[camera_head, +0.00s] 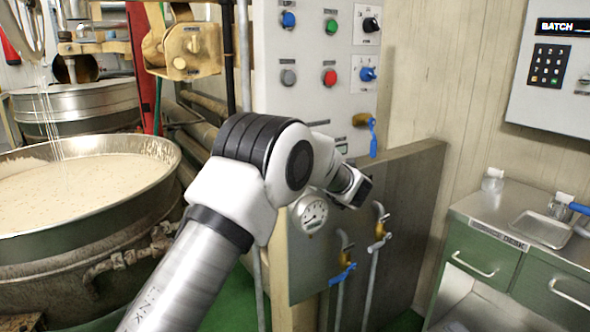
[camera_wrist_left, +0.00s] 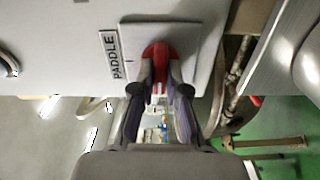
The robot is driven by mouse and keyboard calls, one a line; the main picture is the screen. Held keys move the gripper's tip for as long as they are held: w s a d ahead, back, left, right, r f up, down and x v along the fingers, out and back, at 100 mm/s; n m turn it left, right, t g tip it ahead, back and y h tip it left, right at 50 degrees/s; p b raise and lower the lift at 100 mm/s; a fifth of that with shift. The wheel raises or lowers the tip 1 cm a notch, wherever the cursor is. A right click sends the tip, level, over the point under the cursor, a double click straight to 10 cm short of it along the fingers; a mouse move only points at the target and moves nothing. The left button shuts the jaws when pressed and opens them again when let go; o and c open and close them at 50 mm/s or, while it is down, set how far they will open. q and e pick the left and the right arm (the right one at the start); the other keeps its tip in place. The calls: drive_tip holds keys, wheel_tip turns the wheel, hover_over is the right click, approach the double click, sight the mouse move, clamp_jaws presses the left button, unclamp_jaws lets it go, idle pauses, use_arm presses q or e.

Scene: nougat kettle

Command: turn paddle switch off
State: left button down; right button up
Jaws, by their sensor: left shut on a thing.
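The paddle switch (camera_wrist_left: 159,50) is a red knob on a light square plate, with a sideways PADDLE label (camera_wrist_left: 113,55) beside it in the left wrist view. My left gripper (camera_wrist_left: 158,84) is shut on this red knob, one finger on each side of it. In the head view my left arm reaches up to the control panel (camera_head: 272,75), and the arm hides the switch and fingertips. The exact turn position of the knob is hard to tell. My right gripper is in neither view.
The panel carries other knobs, including a red one (camera_head: 329,77) and a blue one (camera_head: 367,74). A blue-handled valve (camera_head: 372,135) and a pressure gauge (camera_head: 310,213) are near my arm. A large kettle (camera_head: 85,222) stands left. A green desk (camera_head: 500,262) stands right.

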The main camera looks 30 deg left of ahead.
use_arm(q)
drive_tip(key=shift+n, duration=0.3)
drive_tip(key=c, duration=1.2)
unclamp_jaws()
drive_tip(key=shift+s, duration=0.1)
drive_tip(key=v, duration=1.2)
drive_tip(key=shift+f, duration=0.1)
drive_tip(key=shift+f, duration=0.1)
